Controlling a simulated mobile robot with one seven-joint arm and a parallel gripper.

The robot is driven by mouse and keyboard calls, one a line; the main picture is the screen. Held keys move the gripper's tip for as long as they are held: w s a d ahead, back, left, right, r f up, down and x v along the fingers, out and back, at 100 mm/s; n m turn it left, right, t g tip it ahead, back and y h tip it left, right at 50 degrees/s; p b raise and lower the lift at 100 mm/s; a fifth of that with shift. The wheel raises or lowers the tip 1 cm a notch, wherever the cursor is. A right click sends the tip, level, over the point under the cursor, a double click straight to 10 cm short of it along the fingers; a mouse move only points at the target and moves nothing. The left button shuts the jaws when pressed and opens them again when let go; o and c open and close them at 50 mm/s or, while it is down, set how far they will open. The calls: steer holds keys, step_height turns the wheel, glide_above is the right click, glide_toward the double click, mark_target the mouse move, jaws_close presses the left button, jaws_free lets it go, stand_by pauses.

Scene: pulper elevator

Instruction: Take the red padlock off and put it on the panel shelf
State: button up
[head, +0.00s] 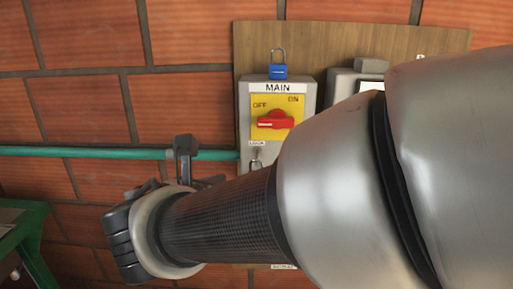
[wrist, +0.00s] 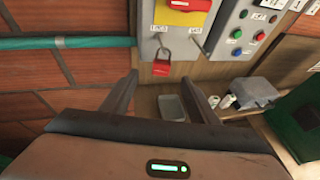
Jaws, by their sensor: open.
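The red padlock (wrist: 162,68) hangs by its shackle from the hasp under the grey MAIN switch box (wrist: 175,40). In the head view my arm hides its body. The red rotary handle (head: 275,119) lies across its yellow plate, between OFF and ON. My gripper (wrist: 159,79) is open, its two fingers apart. In the wrist view the padlock appears between the fingertips, seemingly beyond them, and not held. In the head view my gripper (head: 196,165) is left of the box. The wooden shelf (wrist: 231,113) is below the panel.
A blue padlock (head: 278,72) stands on top of the MAIN box. A grey tray (wrist: 172,106), small pale items and a grey box (wrist: 254,91) sit below the panel. A button box (wrist: 252,32) is to the right. A green pipe (head: 100,152) runs along the brick wall.

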steer(key=shift+b+x, duration=0.3)
steer(key=shift+x, duration=6.15)
steer(key=shift+d, duration=0.2)
steer(key=shift+s, duration=0.1)
steer(key=c, duration=1.2)
